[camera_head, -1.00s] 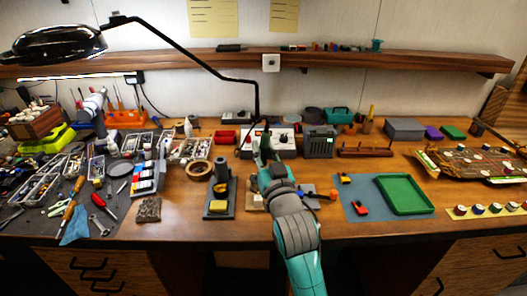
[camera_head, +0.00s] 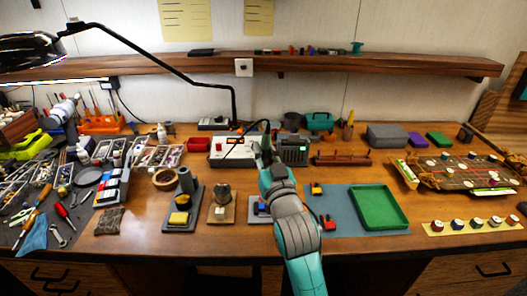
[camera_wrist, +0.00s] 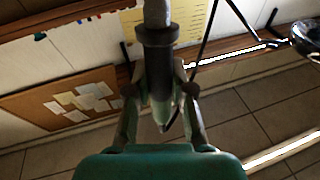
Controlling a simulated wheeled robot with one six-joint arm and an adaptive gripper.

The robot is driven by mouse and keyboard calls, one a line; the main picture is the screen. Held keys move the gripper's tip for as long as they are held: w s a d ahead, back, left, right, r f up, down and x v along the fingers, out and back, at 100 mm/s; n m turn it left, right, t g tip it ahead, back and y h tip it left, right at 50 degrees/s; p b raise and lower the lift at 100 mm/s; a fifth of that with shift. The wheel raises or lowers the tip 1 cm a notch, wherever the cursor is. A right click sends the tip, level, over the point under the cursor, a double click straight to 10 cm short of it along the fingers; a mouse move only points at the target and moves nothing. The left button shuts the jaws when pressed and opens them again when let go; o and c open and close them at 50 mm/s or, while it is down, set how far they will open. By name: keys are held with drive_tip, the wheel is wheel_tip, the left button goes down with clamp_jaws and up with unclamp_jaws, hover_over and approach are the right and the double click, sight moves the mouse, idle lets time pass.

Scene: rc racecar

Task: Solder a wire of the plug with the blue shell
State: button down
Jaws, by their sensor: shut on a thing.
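My gripper (camera_head: 265,146) is raised over the middle of the bench. In the wrist view its fingers (camera_wrist: 160,92) are shut on a dark grey, collared handle, seemingly the soldering iron (camera_wrist: 158,48). A thin dark cable runs from the handle's top to the white soldering station (camera_head: 232,150). The iron's tip is not clear. A small blue piece (camera_head: 265,206), perhaps the blue-shelled plug, is on a grey base left of my forearm, which partly hides it. I cannot make out its wires. A yellow-and-black piece (camera_head: 316,189) and a red-and-black piece (camera_head: 327,222) lie to the right.
A holder with a yellow sponge (camera_head: 179,218) and a round brown tin on a board (camera_head: 222,194) stand left of the arm. A green tray (camera_head: 402,222) lies on the blue-grey mat (camera_head: 345,225). A lamp arm (camera_head: 160,58) crosses above. Tools crowd the left.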

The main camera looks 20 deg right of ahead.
sight(266, 165)
drive_tip(key=shift+d+f, duration=0.15)
drive_tip(key=shift+f, duration=0.05)
wheel_tip(266, 165, down, 2)
drive_tip(key=shift+d+f, duration=0.1)
drive_tip(key=shift+f, duration=2.45)
idle(5.1)
